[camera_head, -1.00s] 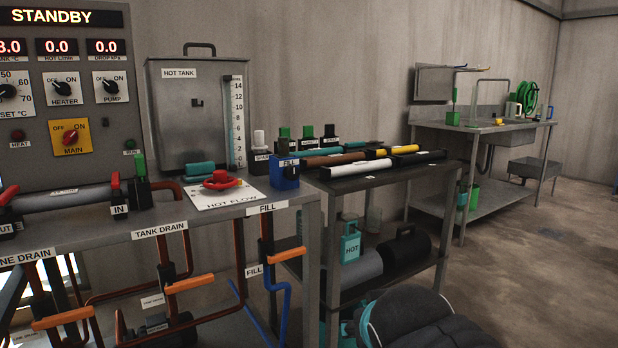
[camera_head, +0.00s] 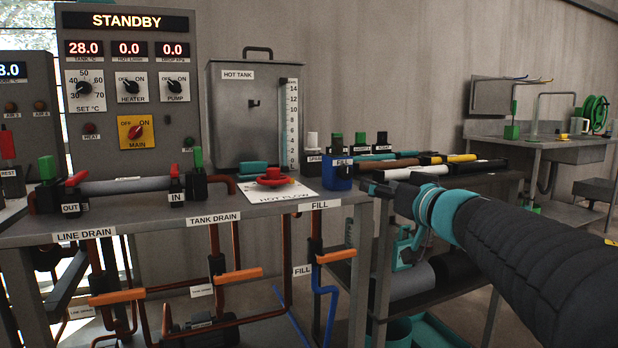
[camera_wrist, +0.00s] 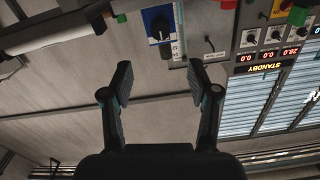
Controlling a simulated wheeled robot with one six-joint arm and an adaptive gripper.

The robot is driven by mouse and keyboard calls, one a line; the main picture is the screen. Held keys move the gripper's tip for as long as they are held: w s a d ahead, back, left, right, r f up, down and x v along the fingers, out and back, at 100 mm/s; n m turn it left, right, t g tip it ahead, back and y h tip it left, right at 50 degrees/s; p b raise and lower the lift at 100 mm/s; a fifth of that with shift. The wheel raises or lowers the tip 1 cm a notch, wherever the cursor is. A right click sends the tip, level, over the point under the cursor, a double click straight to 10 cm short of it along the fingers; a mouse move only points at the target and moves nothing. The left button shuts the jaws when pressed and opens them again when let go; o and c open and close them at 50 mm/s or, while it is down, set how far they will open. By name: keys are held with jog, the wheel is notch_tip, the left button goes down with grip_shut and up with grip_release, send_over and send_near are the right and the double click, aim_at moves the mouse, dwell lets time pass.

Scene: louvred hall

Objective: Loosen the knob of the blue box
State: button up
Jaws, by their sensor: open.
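The blue box (camera_head: 338,174) stands at the right end of the grey bench, with a FILL label and a black top. In the wrist view the blue box (camera_wrist: 152,16) shows upside down near the top edge, with a round black knob (camera_wrist: 159,30) that has a white pointer mark. My gripper (camera_wrist: 160,72) has its two fingers spread wide, with nothing between them. The box lies beyond the fingertips, apart from them. In the head view my gripper (camera_head: 376,188) reaches in from the right, just right of the box; its fingers are hard to make out.
A red round valve (camera_head: 272,177) on a white HOT FLOW plate is left of the box. The hot tank (camera_head: 240,115) and the STANDBY panel (camera_head: 130,60) stand behind. A dark shelf table (camera_head: 490,182) with tubes is to the right, with a teal jug (camera_head: 404,248) below.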

aim_at(347, 173)
jog(key=b+x, duration=0.1)
jog(key=x, duration=1.1)
jog(key=shift+w+a+b, duration=0.1)
jog(key=shift+w+b, duration=0.25)
jog(key=shift+b, duration=0.05)
jog(key=shift+c, duration=0.2)
grip_shut()
